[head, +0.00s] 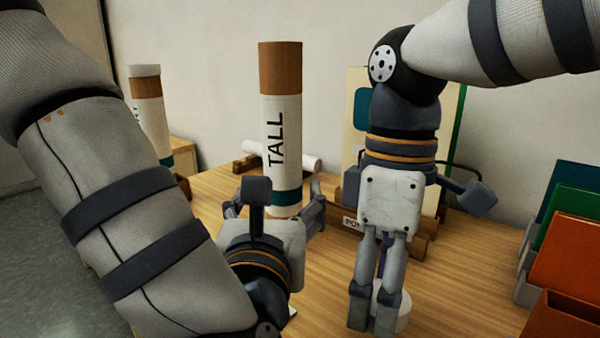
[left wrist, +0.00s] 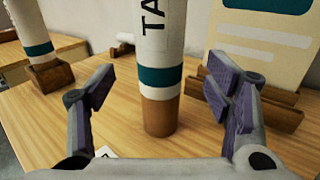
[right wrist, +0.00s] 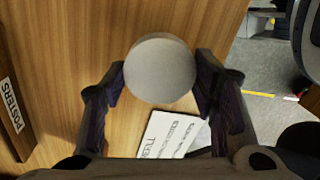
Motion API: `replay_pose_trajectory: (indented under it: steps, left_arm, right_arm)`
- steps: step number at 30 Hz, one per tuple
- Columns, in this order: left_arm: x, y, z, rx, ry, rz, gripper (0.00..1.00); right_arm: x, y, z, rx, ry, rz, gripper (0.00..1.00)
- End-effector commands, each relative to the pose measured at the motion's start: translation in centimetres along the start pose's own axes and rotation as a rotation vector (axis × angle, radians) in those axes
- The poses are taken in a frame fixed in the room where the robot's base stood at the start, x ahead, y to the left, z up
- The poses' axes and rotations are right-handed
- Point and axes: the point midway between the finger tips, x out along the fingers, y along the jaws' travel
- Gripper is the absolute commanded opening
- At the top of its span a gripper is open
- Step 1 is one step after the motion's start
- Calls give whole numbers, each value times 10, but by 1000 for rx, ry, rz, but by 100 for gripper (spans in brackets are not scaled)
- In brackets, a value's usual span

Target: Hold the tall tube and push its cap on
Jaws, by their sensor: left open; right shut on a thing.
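The tall tube (head: 281,125) stands upright on the wooden table, white with a brown top section, a teal band and the word TALL. In the left wrist view the tube (left wrist: 158,70) shows a brown lower end. My left gripper (head: 274,205) is open, its fingers spread on either side of the tube's lower part, with gaps visible. My right gripper (head: 376,305) points down at the right and is shut on a pale round cap (head: 402,312). In the right wrist view the cap (right wrist: 160,68) sits between the fingertips.
Another labelled tube (head: 151,115) stands at the left in a wooden holder. A white roll (head: 300,162) lies behind the tall tube. A poster rack (head: 412,245) is behind my right gripper; coloured folders (head: 570,245) stand at the right. Printed papers (right wrist: 170,137) lie near the cap.

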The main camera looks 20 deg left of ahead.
Motion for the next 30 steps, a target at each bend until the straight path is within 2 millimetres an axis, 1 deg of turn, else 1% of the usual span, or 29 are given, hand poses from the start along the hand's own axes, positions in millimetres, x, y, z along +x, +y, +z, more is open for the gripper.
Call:
replay_pose_trajectory:
  steps: [1, 3, 6, 9, 20, 23, 27, 30]
  left_arm:
    - [5, 0, -9, 1, 11, 1, 72]
    - [8, 0, -8, 0, 8, 0, 72]
    - [10, 0, -4, -2, -2, -2, 72]
    - [18, 0, 3, -2, -9, -1, 72]
    - [23, 0, 4, -3, -10, -1, 72]
    - [38, 1, 5, -2, -12, 1, 72]
    - [64, 1, 5, -2, -12, 1, 72]
    - [76, 0, 5, -2, -11, -1, 72]
  right_arm:
    - [20, 6, -1, 0, -5, -32, 42]
    - [33, 9, -2, 0, -9, -53, 42]
    - [46, 12, -2, 0, -12, -72, 42]
    - [37, 10, -2, 0, -9, -59, 42]
    - [36, 10, -2, 0, -9, -57, 42]
    - [35, 9, -2, 0, -9, -56, 42]
    - [34, 9, -2, 0, -9, -54, 42]
    - [34, 9, -2, 0, -9, -54, 42]
